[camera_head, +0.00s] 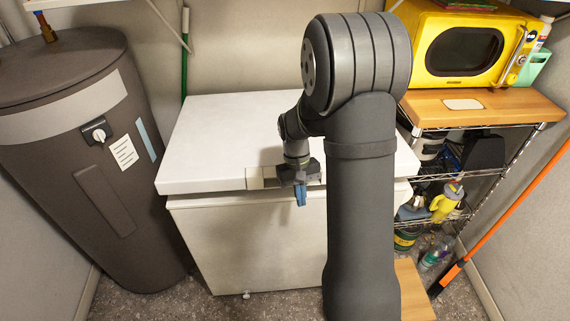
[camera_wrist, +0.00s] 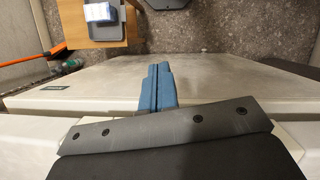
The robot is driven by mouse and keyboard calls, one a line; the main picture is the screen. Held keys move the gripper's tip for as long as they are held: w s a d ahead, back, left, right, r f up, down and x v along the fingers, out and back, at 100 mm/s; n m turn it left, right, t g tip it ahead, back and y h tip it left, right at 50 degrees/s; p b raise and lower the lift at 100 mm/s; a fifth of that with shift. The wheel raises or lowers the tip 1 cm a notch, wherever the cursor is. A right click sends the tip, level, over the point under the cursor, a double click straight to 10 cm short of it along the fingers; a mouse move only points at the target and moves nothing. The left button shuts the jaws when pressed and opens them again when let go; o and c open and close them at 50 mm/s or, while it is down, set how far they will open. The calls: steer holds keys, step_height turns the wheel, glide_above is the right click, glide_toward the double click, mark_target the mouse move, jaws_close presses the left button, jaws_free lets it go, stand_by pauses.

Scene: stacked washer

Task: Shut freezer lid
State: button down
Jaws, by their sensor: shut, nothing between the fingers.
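The white chest freezer (camera_head: 270,245) stands in the middle of the head view. Its lid (camera_head: 225,140) lies flat or nearly flat over the body. A thin dark line shows between them, and I cannot tell whether the lid is fully seated. My gripper (camera_head: 300,194) is at the lid's front edge, beside the pale handle patch (camera_head: 256,177), with its blue fingers pointing down in front of the freezer. In the wrist view the fingers (camera_wrist: 157,88) are together and empty, over the freezer's front face (camera_wrist: 225,85). Contact with the lid cannot be made out. My arm hides the lid's right part.
A dark tank (camera_head: 80,160) stands at the left. At the right, a wire shelf (camera_head: 480,172) holds bottles, with a yellow microwave (camera_head: 465,50) on its wooden top. An orange pole (camera_head: 500,225) leans farther right. Speckled floor (camera_head: 240,305) is clear in front of the freezer.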

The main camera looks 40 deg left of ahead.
steer(key=w+a+r+m+y, duration=0.1)
steer(key=a+r, duration=0.2)
steer(key=r, duration=0.4)
steer(key=w+a+r+m+t+y, duration=0.1)
steer(key=a+r, duration=0.2)
steer(key=r, duration=0.3)
steer(key=w+a+r, duration=0.1)
steer(key=a+r, duration=0.2)
steer(key=r, duration=0.4)
steer(key=shift+y, duration=0.3)
steer(key=f, duration=0.9)
steer(key=d+f, duration=0.1)
steer(key=f, duration=0.4)
steer(key=shift+s+d+f, duration=0.1)
steer(key=shift+s+f, duration=0.05)
steer(key=shift+s, duration=0.05)
steer(key=f, duration=0.5)
steer(key=shift+s+d, duration=0.25)
steer(key=shift+d, duration=0.05)
steer(key=shift+s+d+f, duration=0.25)
steer(key=shift+f, duration=0.3)
steer(key=shift+r, duration=0.1)
step_height(320, 180, up, 16)
steer(key=shift+w+a+f+t, duration=0.25)
steer(key=shift+t, duration=0.05)
steer(key=shift+f, duration=0.1)
